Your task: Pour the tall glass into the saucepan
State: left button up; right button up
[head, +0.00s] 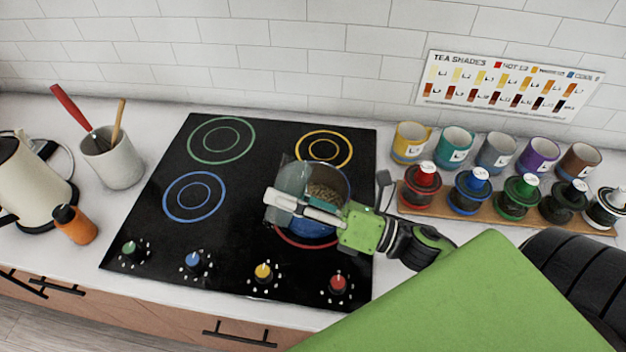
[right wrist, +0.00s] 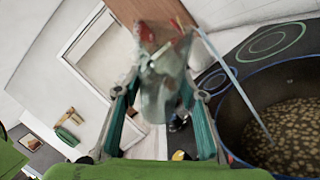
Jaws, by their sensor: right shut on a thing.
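The tall glass (head: 291,177) is clear and looks empty or nearly so; I cannot tell its contents. My right gripper (head: 289,204) is shut on it, just left of and partly over the saucepan. In the right wrist view the glass (right wrist: 163,85) stands between the two fingers (right wrist: 160,110). The dark blue saucepan (head: 347,190) sits on the red-ringed burner with brownish grains inside. It also shows at the right of the right wrist view (right wrist: 233,122). The gripper hides part of the pan. My left gripper is not in view.
The black cooktop (head: 165,235) has free room at left. A white utensil crock (head: 115,160), an orange bottle (head: 75,225) and a cream kettle (head: 30,185) stand left of it. Several mugs (head: 456,147) and lidded jars (head: 471,190) stand at right. A pale thin line crosses the pan in the right wrist view.

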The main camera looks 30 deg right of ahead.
jog(key=shift+a+f+m+t+b, duration=0.1)
jog(key=shift+f+m+t+b, duration=0.2)
jog(key=shift+f+m+b, duration=0.45)
dwell(0.3)
jog(key=shift+s+a+f+m+t+h, duration=0.15)
jog(key=shift+m+t, duration=0.1)
jog(key=shift+m, duration=0.55)
jog(key=shift+w+d+f+m+t+h, duration=0.1)
jog(key=shift+f+m+t+h, duration=0.1)
jog(key=shift+m, duration=0.55)
jog(key=shift+s+a+f+m+t+h, duration=0.15)
jog(key=shift+m+t, duration=0.1)
jog(key=shift+m, duration=0.55)
jog(key=shift+w+d+r, duration=0.2)
jog(key=shift+d, duration=0.05)
jog(key=shift+w+d+r+m+h+p, duration=0.2)
jog(key=shift+d+r+m+p, duration=0.1)
jog(key=shift+m+p, duration=0.2)
jog(key=shift+w+d+r+m+h+p, duration=0.15)
jog(key=shift+d+m+p, duration=0.2)
jog(key=shift+m, duration=0.25)
jog(key=shift+w+f+m+t+h+p, duration=0.1)
jog(key=shift+f+m+t+h+p, duration=0.15)
jog(key=shift+m, duration=0.35)
jog(key=shift+m+t+h+p, duration=0.15)
jog(key=shift+m+t, duration=0.2)
jog(key=shift+m, duration=0.25)
